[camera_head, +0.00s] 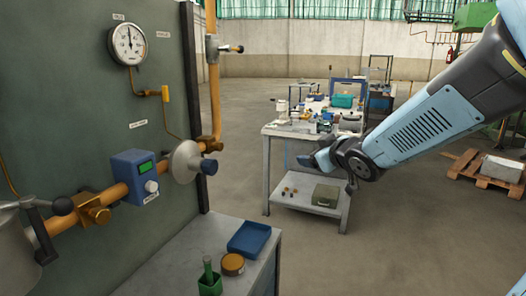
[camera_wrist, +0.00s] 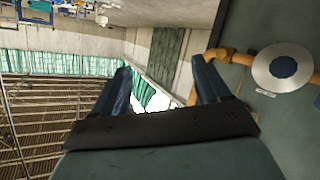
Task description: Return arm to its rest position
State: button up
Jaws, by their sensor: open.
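My arm (camera_head: 425,120) reaches in from the right of the head view, its end held in the air in front of the workbench. My gripper shows in the wrist view (camera_wrist: 160,85), with its two dark blue fingers spread apart and nothing between them.
The panel (camera_head: 75,110) carries a gauge (camera_head: 128,44), a blue box (camera_head: 135,176) and an orange pipe. Below, a table (camera_head: 232,275) holds a blue tray (camera_head: 249,238). A cluttered workbench (camera_head: 283,131) stands behind my arm. A pallet (camera_head: 467,165) lies right. Floor between is clear.

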jog(key=s+d+r+m+g+h, duration=0.1)
jog(key=s+d+m+h, duration=0.35)
jog(key=d, duration=0.25)
jog(key=s+d+f+m+g, duration=0.1)
jog(key=s+m+g, duration=0.3)
jog(key=s, duration=1.5)
jog(key=d+g, duration=0.1)
jog(key=g, duration=0.1)
jog(key=shift+s+d+g, duration=0.2)
jog(key=shift+s+g, duration=0.1)
jog(key=shift+f+h, duration=0.1)
jog(key=shift+h, duration=0.15)
dwell(1.5)
